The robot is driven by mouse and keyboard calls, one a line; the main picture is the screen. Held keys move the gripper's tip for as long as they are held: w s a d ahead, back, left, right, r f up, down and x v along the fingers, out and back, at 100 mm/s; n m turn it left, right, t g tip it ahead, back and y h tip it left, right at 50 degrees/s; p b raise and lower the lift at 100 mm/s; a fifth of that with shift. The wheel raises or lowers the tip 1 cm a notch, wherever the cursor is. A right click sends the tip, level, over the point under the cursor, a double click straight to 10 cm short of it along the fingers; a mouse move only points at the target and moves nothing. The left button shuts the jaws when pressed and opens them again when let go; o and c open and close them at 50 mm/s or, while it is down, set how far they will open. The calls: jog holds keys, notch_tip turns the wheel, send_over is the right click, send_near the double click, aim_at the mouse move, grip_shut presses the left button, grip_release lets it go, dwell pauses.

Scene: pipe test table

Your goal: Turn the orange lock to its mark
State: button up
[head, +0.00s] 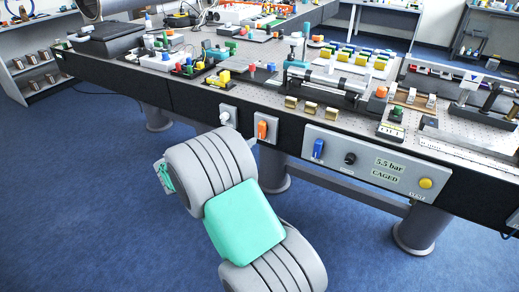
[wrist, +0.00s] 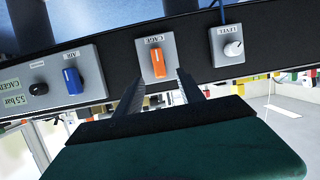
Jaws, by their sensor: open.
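The orange lock (head: 262,130) is a small orange handle on a grey plate on the table's front face. In the wrist view the orange lock (wrist: 157,64) appears between the two dark fingers of my gripper (wrist: 160,77). The fingers are spread apart, with nothing held; whether they touch the plate I cannot tell. The lock's handle runs nearly up and down in the picture, slightly tilted. The plate carries a small label that seems to read CAGE. I cannot make out a mark. In the head view my gripper is mostly hidden by my own arm.
A blue handle (wrist: 72,80) and black knob (wrist: 38,88) sit on the neighbouring panel (head: 345,158). A white knob (wrist: 233,50) is on a plate on the lock's other side. Blue floor in front is clear.

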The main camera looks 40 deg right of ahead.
aim_at(260, 130)
jog(key=w+d+f+h, duration=0.1)
jog(key=d, duration=0.2)
jog(key=w+d+f+h, duration=0.1)
jog(key=d, duration=0.2)
jog(key=w+d+f+h, duration=0.1)
jog(key=d, duration=0.3)
jog(key=shift+w+d+m+t+h+b, duration=0.1)
jog(key=shift+w+m+t+h+b, duration=0.2)
jog(key=shift+m+b, duration=0.1)
grip_shut()
